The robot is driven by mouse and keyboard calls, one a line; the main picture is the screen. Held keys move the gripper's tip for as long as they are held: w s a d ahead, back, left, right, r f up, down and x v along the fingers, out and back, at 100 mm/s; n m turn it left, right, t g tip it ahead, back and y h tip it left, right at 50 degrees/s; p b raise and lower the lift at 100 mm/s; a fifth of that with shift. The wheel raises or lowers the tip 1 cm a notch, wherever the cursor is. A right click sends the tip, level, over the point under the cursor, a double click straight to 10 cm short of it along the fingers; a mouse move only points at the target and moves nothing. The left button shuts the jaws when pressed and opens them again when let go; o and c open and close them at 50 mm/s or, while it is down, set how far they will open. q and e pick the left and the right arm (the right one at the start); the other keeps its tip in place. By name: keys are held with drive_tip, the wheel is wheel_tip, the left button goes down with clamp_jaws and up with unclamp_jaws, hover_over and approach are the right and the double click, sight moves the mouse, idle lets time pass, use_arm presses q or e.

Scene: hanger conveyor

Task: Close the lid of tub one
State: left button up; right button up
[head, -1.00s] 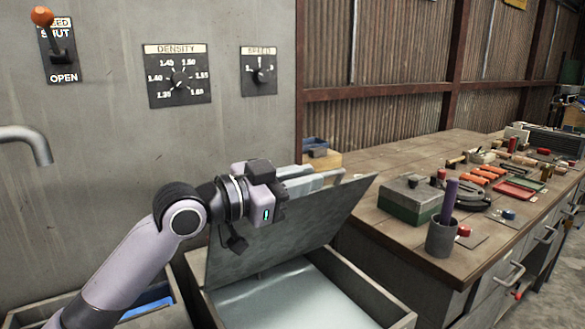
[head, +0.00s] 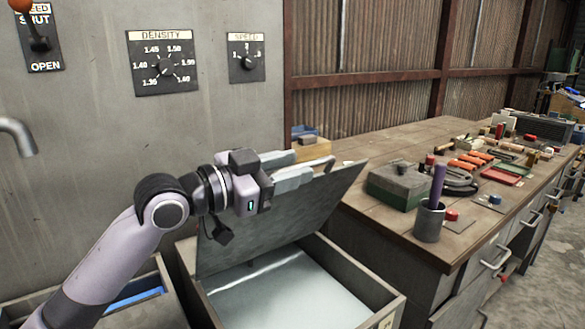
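A tub (head: 345,262) with pale liquid inside stands at the lower middle. Its grey lid (head: 285,225) is raised and tilted, hinge side low at the back and free edge up. I see no label that confirms it as tub one. My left gripper (head: 308,170) is at the lid's upper edge, its fingers pointing right along that edge. The two light fingers show apart, one above the other in the picture. Whether they touch the lid is hard to tell. My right gripper is not in view.
A second open tub (head: 170,314) with a blue strip is at the lower left. A wooden workbench (head: 375,215) on the right holds a green box (head: 400,187), a pen cup (head: 429,222) and several tools. A grey panel (head: 95,130) with dials stands behind.

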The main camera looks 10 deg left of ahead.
use_arm(q)
drive_tip(key=b+v, duration=0.1)
drive_tip(key=v, duration=0.5)
drive_tip(key=shift+s, duration=0.15)
drive_tip(key=shift+a, duration=0.1)
drive_tip(key=shift+c, duration=0.3)
